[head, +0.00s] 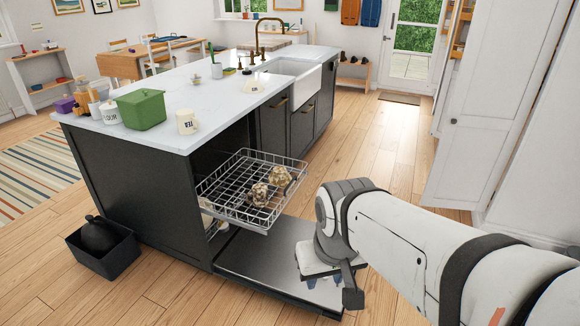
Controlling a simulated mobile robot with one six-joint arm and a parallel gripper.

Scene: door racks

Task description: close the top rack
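The top rack (232,209) is a grey wire rack pulled out of the dishwasher in the dark kitchen island. It stands out level above the dishwasher door (262,262), which is folded down flat. Two brownish, lumpy items (259,194) sit in the rack towards its right side. My gripper (330,280) is to the right of the rack's front corner, over the right part of the open door, and appears apart from the rack. It points downward and my wrist partly covers it, so its opening is unclear. The inside of the dishwasher is mostly in shadow.
The white countertop (225,95) above holds a green box (140,109), a mug (187,121) and canisters. A black bin (103,252) stands on the floor at left. A tall white cabinet door (490,110) stands at right. The wooden floor between island and cabinet is clear.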

